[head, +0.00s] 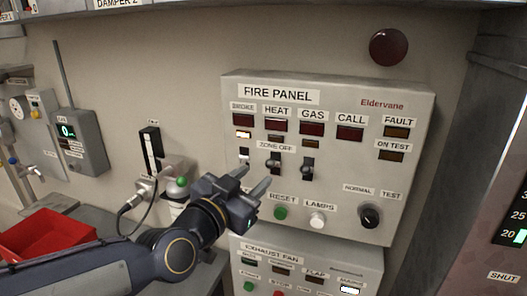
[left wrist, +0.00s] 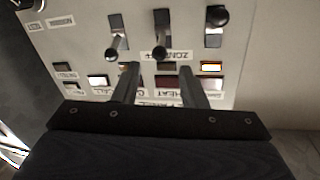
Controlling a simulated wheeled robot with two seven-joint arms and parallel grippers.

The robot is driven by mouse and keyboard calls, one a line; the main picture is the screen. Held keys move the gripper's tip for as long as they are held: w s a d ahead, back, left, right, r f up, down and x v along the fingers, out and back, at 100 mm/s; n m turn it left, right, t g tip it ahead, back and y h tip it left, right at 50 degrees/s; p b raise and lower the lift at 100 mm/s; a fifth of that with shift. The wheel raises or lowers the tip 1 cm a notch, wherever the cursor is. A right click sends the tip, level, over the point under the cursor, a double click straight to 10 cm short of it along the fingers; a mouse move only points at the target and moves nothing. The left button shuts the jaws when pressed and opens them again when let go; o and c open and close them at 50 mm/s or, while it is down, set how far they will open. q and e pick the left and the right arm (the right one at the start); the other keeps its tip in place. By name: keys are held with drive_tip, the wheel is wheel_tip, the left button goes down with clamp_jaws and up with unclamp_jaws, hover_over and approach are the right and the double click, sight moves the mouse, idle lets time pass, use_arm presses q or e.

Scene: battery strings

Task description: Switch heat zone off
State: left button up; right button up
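The grey fire panel (head: 330,215) is on the wall, with a ZONE OFF row of three black lever switches under SMOKE, HEAT and GAS. The heat switch (head: 275,162) is the middle one; it also shows in the left wrist view (left wrist: 163,32), upside down, its lever toward the label end of its slot. The smoke switch (left wrist: 215,20) has its lever at the opposite end, and the small lamp by it is lit. The heat zone's small lamp (head: 275,139) looks dark. My left gripper (head: 256,176) is open and empty in front of the panel, below the heat switch in the head view. My right gripper is out of view.
The gas switch (head: 308,168) is close beside the heat switch. Below are a green reset button (head: 281,213), a white lamps button (head: 317,219) and a black knob (head: 370,215). The exhaust fan panel (head: 310,262) is underneath. A red tray (head: 45,240) is at left.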

sight(267, 167)
use_arm(q)
drive_tip(key=shift+b+x, duration=1.3)
drive_tip(key=shift+x, duration=2.5)
drive_tip(key=shift+f, duration=0.1)
drive_tip(key=shift+c, duration=0.2)
